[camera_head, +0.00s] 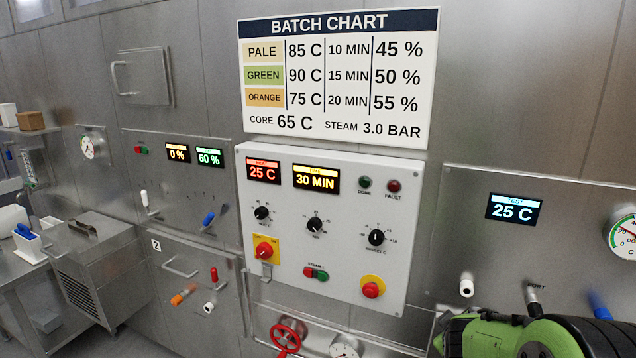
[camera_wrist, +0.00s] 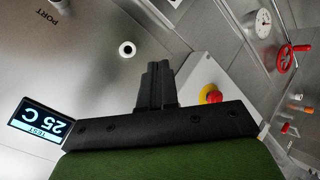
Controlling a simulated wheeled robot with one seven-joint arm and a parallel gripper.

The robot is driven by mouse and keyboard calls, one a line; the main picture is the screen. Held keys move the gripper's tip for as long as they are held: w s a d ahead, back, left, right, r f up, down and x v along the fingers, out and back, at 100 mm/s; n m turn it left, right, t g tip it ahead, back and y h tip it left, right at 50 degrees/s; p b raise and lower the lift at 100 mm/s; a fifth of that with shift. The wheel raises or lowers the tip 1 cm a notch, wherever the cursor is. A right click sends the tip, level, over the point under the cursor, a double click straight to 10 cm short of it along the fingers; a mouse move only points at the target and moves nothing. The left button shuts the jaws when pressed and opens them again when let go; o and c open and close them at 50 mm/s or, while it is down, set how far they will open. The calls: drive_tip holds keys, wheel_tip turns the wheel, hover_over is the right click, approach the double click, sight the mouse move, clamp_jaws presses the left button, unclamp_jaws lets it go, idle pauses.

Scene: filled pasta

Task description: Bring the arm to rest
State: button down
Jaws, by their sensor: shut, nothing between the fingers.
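My gripper (camera_wrist: 156,82) shows in the wrist view as two dark fingers pressed together, shut and empty. It points toward the steel wall panel, with nothing touching its tips.
A white control box (camera_head: 335,225) hangs below the batch chart (camera_head: 338,75). A red handwheel (camera_head: 288,335) and a gauge (camera_head: 345,347) sit below it. A white port (camera_head: 467,285) and a blue handle (camera_head: 599,306) stick out near my arm. A steel cabinet (camera_head: 90,270) stands at left.

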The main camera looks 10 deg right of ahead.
drive_tip(key=s+a+r+m+g+y, duration=0.1)
drive_tip(key=s+a+r, duration=0.2)
drive_tip(key=s+a, duration=0.35)
drive_tip(key=s+a+r+m+g+y, duration=0.1)
drive_tip(key=s+a+r+m+y, duration=0.1)
drive_tip(key=s+a+r, duration=0.35)
drive_tip(key=s+a+f+g+y, duration=0.1)
drive_tip(key=s+a, duration=0.2)
drive_tip(key=s, duration=0.4)
drive_tip(key=s+a+f+m+g+y, duration=0.1)
drive_tip(key=s+a, duration=0.3)
drive_tip(key=s, duration=0.3)
drive_tip(key=shift+a+m, duration=0.3)
